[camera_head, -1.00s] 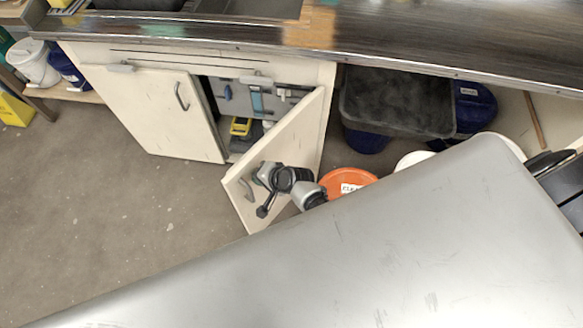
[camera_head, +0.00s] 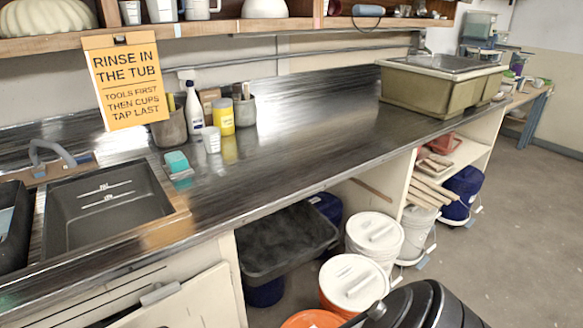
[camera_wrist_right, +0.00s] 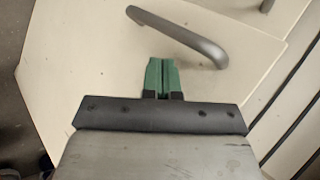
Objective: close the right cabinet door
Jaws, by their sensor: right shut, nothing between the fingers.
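The right cabinet door (camera_head: 200,298) shows only its upper part at the bottom left of the head view. A second handle (camera_wrist_right: 267,5) shows at the top edge. My left gripper is out of view.
The dark counter (camera_head: 320,125) runs above the cabinet, with a sink (camera_head: 105,205) at left. Right of the cabinet are a dark tub (camera_head: 285,240), white-lidded buckets (camera_head: 352,283) and an orange lid (camera_head: 313,320). Open floor (camera_head: 520,230) lies at right.

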